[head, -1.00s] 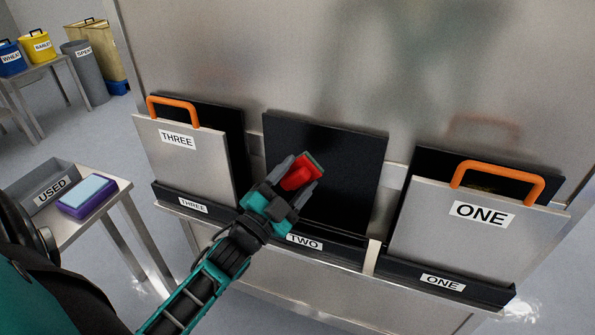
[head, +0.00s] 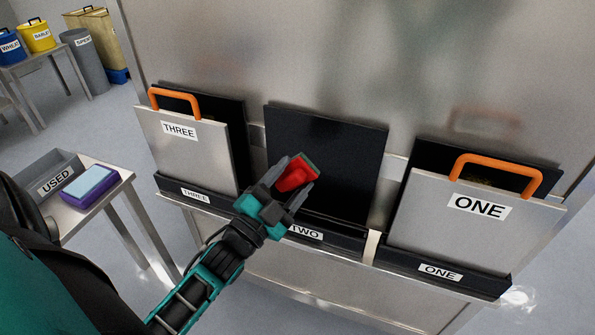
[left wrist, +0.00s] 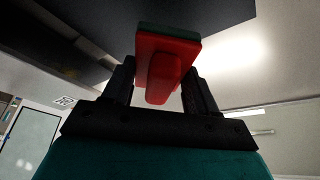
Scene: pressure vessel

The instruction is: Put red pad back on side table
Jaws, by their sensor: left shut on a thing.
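My left gripper (head: 291,186) is shut on the red pad (head: 297,174), which has a dark green layer on its far face. I hold it in the air in front of the black panel (head: 330,155) of slot TWO. In the left wrist view the red pad (left wrist: 168,62) sits between the two fingers. The side table (head: 113,180) stands at the left, apart from my gripper. It carries a grey tray marked USED (head: 33,172) and a purple and light blue pad (head: 91,186). My right gripper is not in view.
Metal plates with orange handles stand in slot THREE (head: 190,150) on the left and slot ONE (head: 440,225) on the right. The slot ledge runs below them. Bins and another table (head: 40,60) stand at the far left. Floor is clear between.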

